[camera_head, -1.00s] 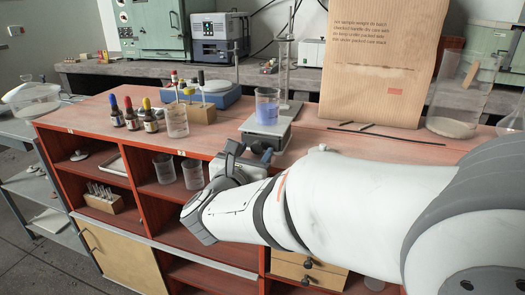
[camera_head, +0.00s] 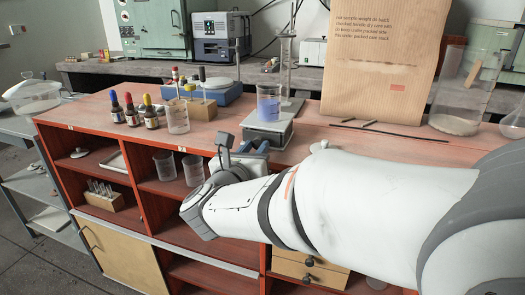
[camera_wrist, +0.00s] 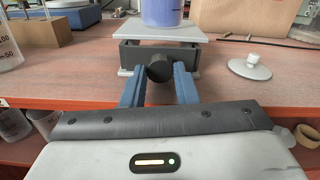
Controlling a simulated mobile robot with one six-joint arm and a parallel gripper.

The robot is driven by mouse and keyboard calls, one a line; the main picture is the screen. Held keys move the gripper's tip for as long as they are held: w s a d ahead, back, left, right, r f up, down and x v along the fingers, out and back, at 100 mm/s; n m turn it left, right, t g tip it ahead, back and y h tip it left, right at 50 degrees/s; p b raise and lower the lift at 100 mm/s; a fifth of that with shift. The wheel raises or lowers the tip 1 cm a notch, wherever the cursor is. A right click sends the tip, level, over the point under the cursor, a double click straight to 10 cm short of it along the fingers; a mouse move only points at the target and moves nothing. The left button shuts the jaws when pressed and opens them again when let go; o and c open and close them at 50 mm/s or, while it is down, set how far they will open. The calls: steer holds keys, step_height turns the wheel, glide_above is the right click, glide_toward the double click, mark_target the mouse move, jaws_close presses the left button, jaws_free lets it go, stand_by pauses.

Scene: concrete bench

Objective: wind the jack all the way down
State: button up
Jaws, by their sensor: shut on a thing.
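The jack (camera_head: 262,137) stands at the bench's front edge. A beaker of blue-violet liquid (camera_head: 268,104) stands upright on its top plate. In the wrist view, the pale top plate (camera_wrist: 160,33) sits above the dark jack body, with a gap between plate and base. The jack's round black knob (camera_wrist: 158,67) faces me. My gripper (camera_wrist: 158,78) is shut on this knob, one blue finger on each side.
A glass beaker (camera_head: 178,117) and several dropper bottles (camera_head: 131,110) stand to the left on the bench. A white knobbed lid (camera_wrist: 249,68) lies right of the jack. A paper sack (camera_head: 383,70) stands behind. Shelves with beakers lie below the front edge.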

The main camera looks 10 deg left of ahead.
steer(key=shift+n, duration=0.5)
steer(key=o, duration=1)
steer(key=shift+s, duration=0.1)
steer(key=s, duration=0.7)
steer(key=shift+s+a+p, duration=0.3)
steer(key=shift+p, duration=0.1)
